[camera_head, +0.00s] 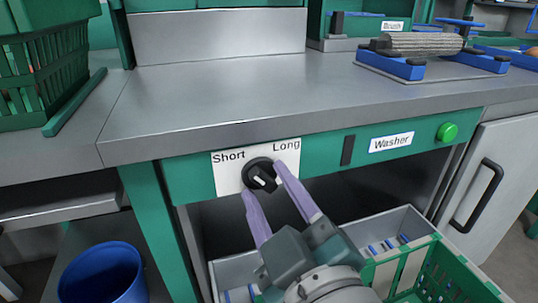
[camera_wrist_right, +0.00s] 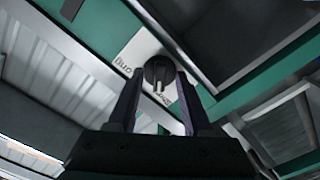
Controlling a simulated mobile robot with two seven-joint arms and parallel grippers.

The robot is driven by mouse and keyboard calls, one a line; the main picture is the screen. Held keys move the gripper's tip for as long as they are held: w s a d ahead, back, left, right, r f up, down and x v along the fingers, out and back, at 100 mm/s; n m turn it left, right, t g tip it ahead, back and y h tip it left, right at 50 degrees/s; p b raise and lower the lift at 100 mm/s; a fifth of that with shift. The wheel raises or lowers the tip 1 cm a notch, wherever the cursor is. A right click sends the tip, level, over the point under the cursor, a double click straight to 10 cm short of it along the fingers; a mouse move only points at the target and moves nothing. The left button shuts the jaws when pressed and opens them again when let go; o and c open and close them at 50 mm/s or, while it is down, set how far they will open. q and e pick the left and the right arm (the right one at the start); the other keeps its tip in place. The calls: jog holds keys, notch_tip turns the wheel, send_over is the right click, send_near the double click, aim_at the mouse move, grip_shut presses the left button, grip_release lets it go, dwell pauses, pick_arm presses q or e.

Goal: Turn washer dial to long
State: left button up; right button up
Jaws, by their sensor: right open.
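The black washer dial (camera_head: 259,174) sits on a white label plate (camera_head: 228,178) on the green front panel. "Short" is printed at its upper left and "Long" at its upper right. A small pale mark shows on the dial's knob, but I cannot tell which word it points to. My right gripper (camera_head: 263,179) is open, with one purple finger at the dial's lower left and the other at its right. In the wrist view the dial (camera_wrist_right: 158,72) lies between the fingertips; whether they touch it is unclear. My left gripper is not in view.
A "Washer" label (camera_head: 391,142) and a green button (camera_head: 447,132) are right of the dial. Below are an open grey bin and a green crate (camera_head: 447,268). A blue bucket (camera_head: 103,275) stands lower left. The steel counter (camera_head: 240,90) above is mostly clear.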

jog(key=shift+c, duration=0.3)
grip_shut()
